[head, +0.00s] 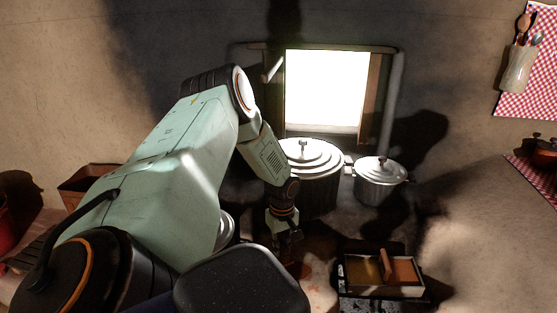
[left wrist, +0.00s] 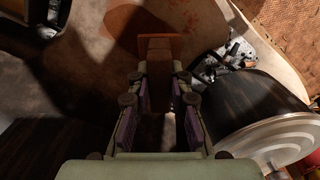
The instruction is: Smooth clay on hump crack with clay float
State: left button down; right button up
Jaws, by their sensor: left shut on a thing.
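My left gripper (head: 288,240) is low over the hearth, in front of the large pot. In the left wrist view its two fingers (left wrist: 159,85) are shut on a brown wooden piece, apparently the clay float (left wrist: 157,45), which points away from the wrist. In the head view, the float is mostly lost in shadow under the gripper. A pale mud hump (head: 319,286) with reddish marks lies just below and right of the gripper; its surface also shows in the left wrist view (left wrist: 205,22). I cannot tell whether the float touches it. No crack is clearly visible. My right gripper is out of view.
A lidded large pot (head: 312,158) and a smaller pot (head: 379,182) stand behind, under a bright window. A shallow tray (head: 385,291) with orange-brown contents and an upright brown piece lies right of the hump. Ash or coals (left wrist: 222,62) lie beside the large pot.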

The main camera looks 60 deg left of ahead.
pick_arm(q)
notch_tip(320, 180, up, 2)
jog(key=shift+p, duration=0.65)
jog(key=shift+r+p, duration=0.45)
jog(key=shift+p, duration=0.05)
jog(key=shift+r, duration=0.1)
jog(key=shift+a, duration=0.1)
